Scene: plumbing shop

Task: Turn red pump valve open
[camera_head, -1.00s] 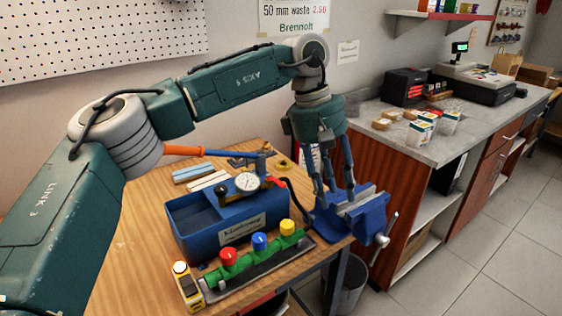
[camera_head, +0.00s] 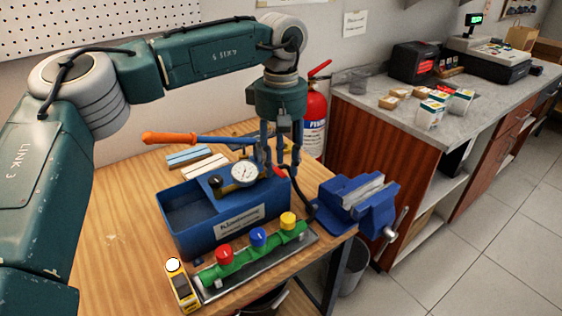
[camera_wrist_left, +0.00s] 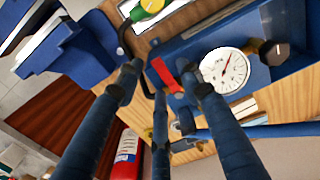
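The red pump valve lever (camera_wrist_left: 166,75) shows in the left wrist view beside the white dial gauge (camera_wrist_left: 224,70). It lies between the fingertips of my left gripper (camera_wrist_left: 160,82); I cannot tell whether they touch it. The fingers are spread and not shut on anything. In the head view my left gripper (camera_head: 280,163) points down at the right end of the blue pump box (camera_head: 190,240), just right of the gauge (camera_head: 244,173). The pump's orange-handled lever (camera_head: 170,138) runs left behind the box. My right gripper is not in view.
A green manifold (camera_head: 243,258) with red, blue and yellow knobs sits in front of the pump, beside a yellow device (camera_head: 182,287). A blue vise (camera_head: 357,203) is close on the right. A red extinguisher (camera_head: 315,120) stands behind. The table's left part is clear.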

